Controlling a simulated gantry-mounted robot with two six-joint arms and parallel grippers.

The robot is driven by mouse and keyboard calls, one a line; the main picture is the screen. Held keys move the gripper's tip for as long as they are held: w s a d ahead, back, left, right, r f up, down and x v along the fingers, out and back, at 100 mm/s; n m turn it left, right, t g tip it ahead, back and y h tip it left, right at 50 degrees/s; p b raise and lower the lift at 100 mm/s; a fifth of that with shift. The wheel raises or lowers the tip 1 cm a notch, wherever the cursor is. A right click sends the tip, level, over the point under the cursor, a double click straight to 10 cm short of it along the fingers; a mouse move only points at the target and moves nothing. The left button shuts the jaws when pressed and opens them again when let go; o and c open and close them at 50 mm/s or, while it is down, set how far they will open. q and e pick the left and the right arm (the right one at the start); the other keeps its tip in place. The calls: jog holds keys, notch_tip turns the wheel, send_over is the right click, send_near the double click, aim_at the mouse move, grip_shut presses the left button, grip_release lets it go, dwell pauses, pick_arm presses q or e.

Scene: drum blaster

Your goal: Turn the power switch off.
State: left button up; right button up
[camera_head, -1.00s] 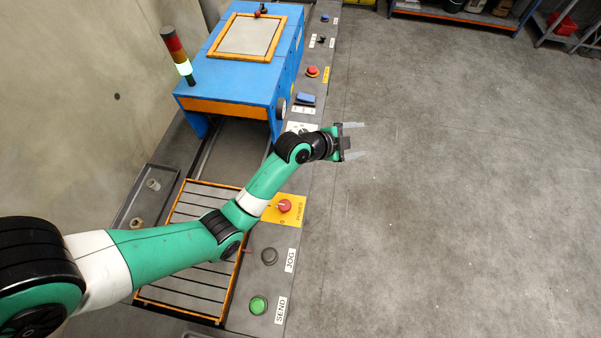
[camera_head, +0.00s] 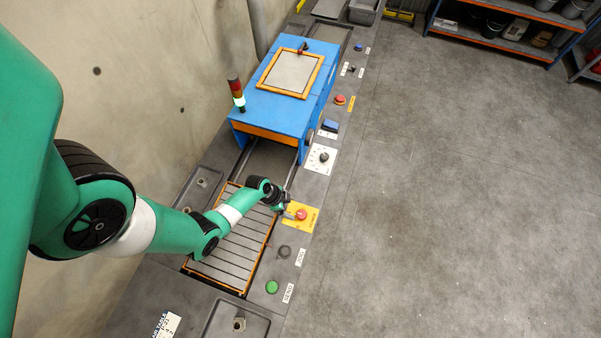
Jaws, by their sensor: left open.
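The power switch (camera_head: 301,214) is a red knob on a yellow plate (camera_head: 312,222) marked POWER, on the right edge of the machine bench. My left gripper (camera_head: 288,212) is open and empty, just left of the red knob and over the plate's left edge. Its fingers are small and partly unclear here, and I cannot tell whether they touch the knob. My right gripper is not in view.
A slatted orange-framed conveyor (camera_head: 230,245) lies under my left arm. A black JOG button (camera_head: 284,251) and a green SEND button (camera_head: 271,287) sit nearer. A dial on a white plate (camera_head: 323,157) and a blue machine (camera_head: 285,95) stand beyond. Open floor is to the right.

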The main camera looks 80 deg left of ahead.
aim_at(302, 214)
pick_arm(q)
jog(key=b+x, duration=0.8)
jog(key=x, duration=0.1)
jog(key=shift+f, duration=0.3)
jog(key=shift+w+f, duration=0.25)
jog(key=shift+f, duration=0.05)
jog(key=shift+c, duration=0.3)
grip_shut()
